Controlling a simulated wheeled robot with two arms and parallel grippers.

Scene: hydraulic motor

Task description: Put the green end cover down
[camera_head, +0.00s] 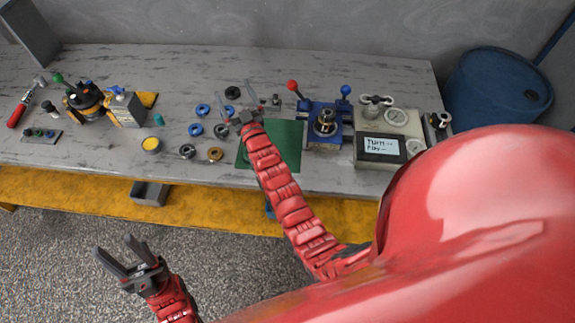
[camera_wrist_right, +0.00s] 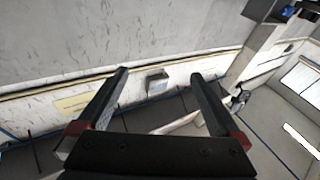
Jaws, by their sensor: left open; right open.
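I cannot pick out a green end cover for certain in the head view. A small teal-green piece (camera_head: 159,119) lies on the table left of the blue rings, too small to identify. A flat dark green mat (camera_head: 290,135) lies mid-table, partly under my right arm. My right gripper (camera_head: 234,93) is open above the table, beyond the mat's back left corner. In the right wrist view its two fingers (camera_wrist_right: 160,75) are apart with nothing between them. My left gripper (camera_head: 116,243) is open and empty, in front of the table, over the floor.
Several blue rings (camera_head: 195,129), a brass ring (camera_head: 215,154) and a yellow-topped cup (camera_head: 151,144) lie left of the mat. A blue fixture (camera_head: 325,138) and a beige device (camera_head: 382,150) stand right of it. A grey bin (camera_head: 150,193) is below the table front.

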